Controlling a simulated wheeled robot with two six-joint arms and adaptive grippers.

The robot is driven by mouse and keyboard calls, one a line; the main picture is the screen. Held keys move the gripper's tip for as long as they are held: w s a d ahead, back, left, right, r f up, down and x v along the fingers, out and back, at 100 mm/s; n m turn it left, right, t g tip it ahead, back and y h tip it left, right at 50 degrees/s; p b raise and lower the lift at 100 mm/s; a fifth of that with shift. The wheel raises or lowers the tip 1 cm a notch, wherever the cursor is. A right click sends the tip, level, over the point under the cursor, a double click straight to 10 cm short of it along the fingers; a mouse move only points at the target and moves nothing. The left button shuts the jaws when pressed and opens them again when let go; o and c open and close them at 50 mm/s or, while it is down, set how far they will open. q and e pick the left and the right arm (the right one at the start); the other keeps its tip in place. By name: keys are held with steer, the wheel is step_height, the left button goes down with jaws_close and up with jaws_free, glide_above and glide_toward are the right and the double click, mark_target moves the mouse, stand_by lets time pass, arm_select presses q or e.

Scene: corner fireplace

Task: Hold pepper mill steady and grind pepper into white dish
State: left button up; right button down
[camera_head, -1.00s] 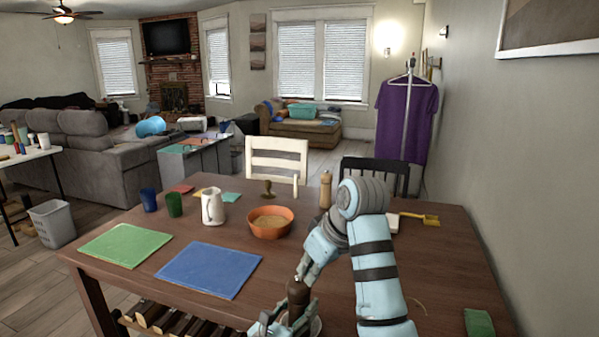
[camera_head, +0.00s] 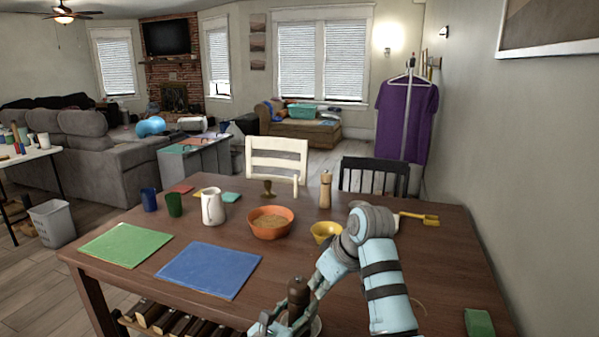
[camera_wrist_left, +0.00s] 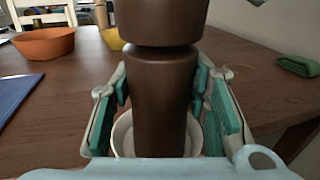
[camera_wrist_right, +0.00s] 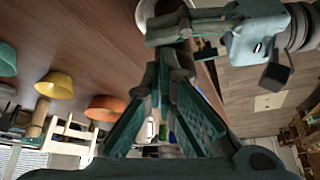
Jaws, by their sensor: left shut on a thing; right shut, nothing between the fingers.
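The dark brown pepper mill (camera_head: 298,298) stands upright at the table's near edge. My left gripper (camera_wrist_left: 162,88) is shut around its body, one finger on each side. The white dish (camera_wrist_left: 122,134) shows its rim behind and below the mill, partly hidden by it; whether the mill touches it I cannot tell. In the head view the dish (camera_head: 316,325) is mostly covered. My right gripper (camera_wrist_right: 165,68) is shut and empty. In the head view its fingers (camera_head: 315,287) are close beside the mill's right side; contact is unclear.
An orange bowl (camera_head: 270,226), a yellow bowl (camera_head: 326,231), a white pitcher (camera_head: 212,208) and a light wooden mill (camera_head: 325,190) stand farther back. Blue (camera_head: 208,270) and green (camera_head: 125,245) mats lie left. A green cloth (camera_head: 480,324) lies right. The table between is mostly clear.

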mark_target(300, 303)
steer(key=shift+a, duration=0.15)
stand_by(0.3)
steer(key=shift+s+a, duration=0.15)
steer(key=shift+s, duration=0.05)
steer(key=shift+s+a, duration=0.4)
steer(key=shift+s, duration=0.1)
steer(key=shift+a, duration=0.1)
steer(key=shift+s+a, duration=0.3)
steer(key=shift+a, duration=0.1)
steer(key=shift+s+a, duration=0.1)
steer(key=shift+a, duration=0.15)
stand_by(0.3)
